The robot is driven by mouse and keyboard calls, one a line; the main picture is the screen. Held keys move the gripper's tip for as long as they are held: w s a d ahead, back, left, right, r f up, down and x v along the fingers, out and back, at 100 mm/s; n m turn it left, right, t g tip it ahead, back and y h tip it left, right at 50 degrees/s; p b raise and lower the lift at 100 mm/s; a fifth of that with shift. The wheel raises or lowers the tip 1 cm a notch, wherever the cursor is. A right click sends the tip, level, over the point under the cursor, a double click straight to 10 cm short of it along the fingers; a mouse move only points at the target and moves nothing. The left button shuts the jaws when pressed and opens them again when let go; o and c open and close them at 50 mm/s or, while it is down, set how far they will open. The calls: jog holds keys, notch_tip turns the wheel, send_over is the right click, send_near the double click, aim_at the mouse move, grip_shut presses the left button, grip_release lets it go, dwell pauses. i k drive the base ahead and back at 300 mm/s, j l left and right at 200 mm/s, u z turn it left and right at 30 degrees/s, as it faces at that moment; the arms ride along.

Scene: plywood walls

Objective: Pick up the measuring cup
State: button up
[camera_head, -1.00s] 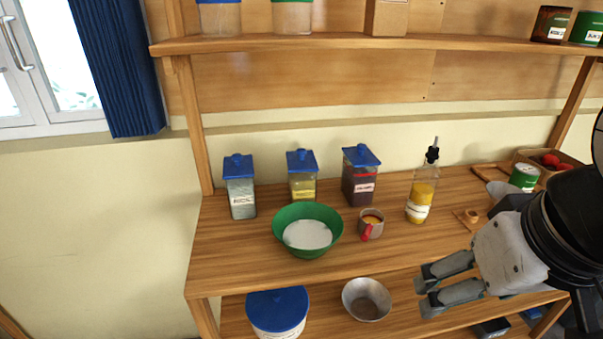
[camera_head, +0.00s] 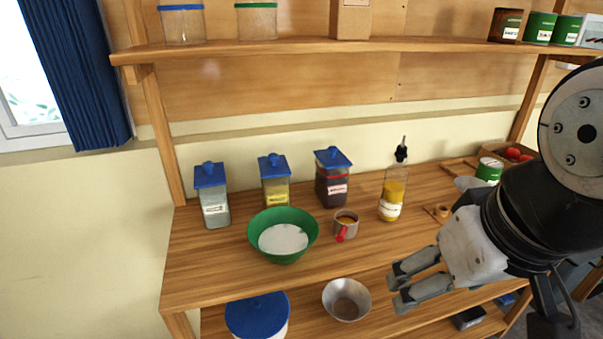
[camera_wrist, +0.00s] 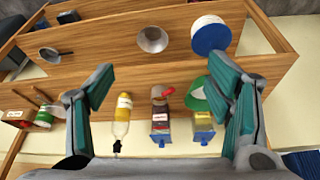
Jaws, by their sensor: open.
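My gripper (camera_head: 400,284) is open and empty. In the head view it is to the right of the cup and nearer the camera, apart from it. In the wrist view the two fingers (camera_wrist: 168,88) lie either side of the cup, bottle and jars, which are farther off.
An oil bottle (camera_head: 392,196) stands right of the cup. Jars with blue lids (camera_head: 333,180) line the back. A metal bowl (camera_head: 346,300) and a blue-lidded tub (camera_head: 257,314) are on the lower shelf. Bare tabletop (camera_head: 345,258) lies in front of the cup.

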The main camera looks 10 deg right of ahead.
aim_at(345, 221)
jog(key=u, duration=1.45)
jog(key=k+l+u, duration=0.5)
jog(key=k+l, duration=0.55)
